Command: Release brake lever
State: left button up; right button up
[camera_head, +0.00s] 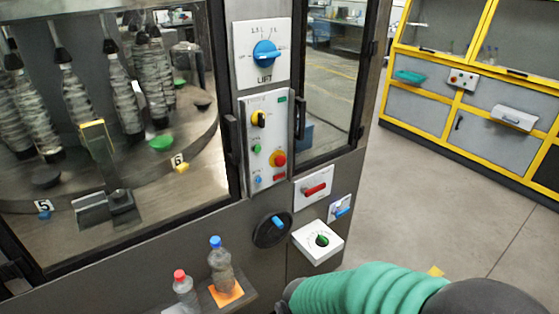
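The machine's front panel carries a white plate with a red lever handle (315,189), lying nearly level and tilted slightly up to the right. Below it to the right is a smaller plate with a blue lever (342,211). No label that I can read tells which of them is the brake lever. My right arm, in a green ribbed sleeve, crosses the bottom right below the panel, apart from both levers. Its gripper fingers do not show. My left gripper is out of view.
A white box with a green knob (322,240) and a round black dial with a blue handle (277,223) sit nearby. Two bottles (221,262) stand on a low shelf at the bottom. A blue LIFT knob (266,53) is above. The floor at right is clear.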

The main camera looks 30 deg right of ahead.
aim_at(305, 190)
jog(key=z, duration=1.25)
jog(key=i+l+z, duration=0.15)
jog(key=i, duration=0.35)
jog(key=i+l+z, duration=0.15)
jog(key=i, duration=0.3)
jog(key=l, duration=0.1)
